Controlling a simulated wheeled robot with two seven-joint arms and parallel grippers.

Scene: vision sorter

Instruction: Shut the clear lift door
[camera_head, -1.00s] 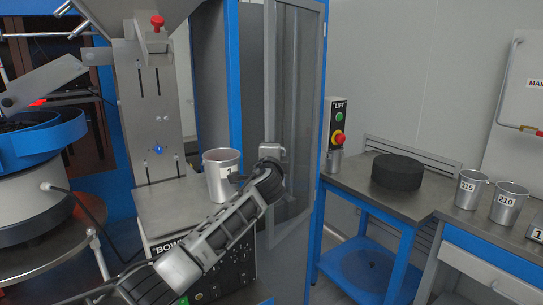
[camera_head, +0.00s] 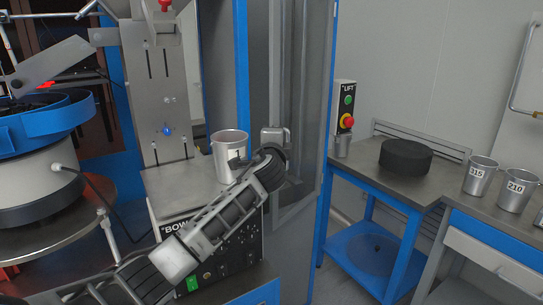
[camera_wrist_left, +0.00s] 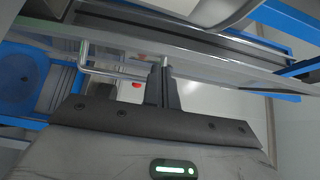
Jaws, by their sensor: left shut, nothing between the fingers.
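The clear lift door (camera_head: 302,110) is a tall see-through panel in a grey frame, beside a blue post. It stands out at an angle, so it looks ajar. My left arm comes in from the lower left, and its wrist is in front of the door's lower part. The fingertips are hidden in the head view. In the left wrist view my left gripper (camera_wrist_left: 163,88) is shut and empty. A bent metal handle (camera_wrist_left: 112,72) is just left of the fingers; I cannot tell whether they touch it. My right gripper is not in view.
A metal cup (camera_head: 228,150) stands on the machine ledge left of my wrist. A control box (camera_head: 345,107) labelled LIFT stands right of the door. A black disc (camera_head: 405,158) and labelled cups (camera_head: 479,177) are on tables at right.

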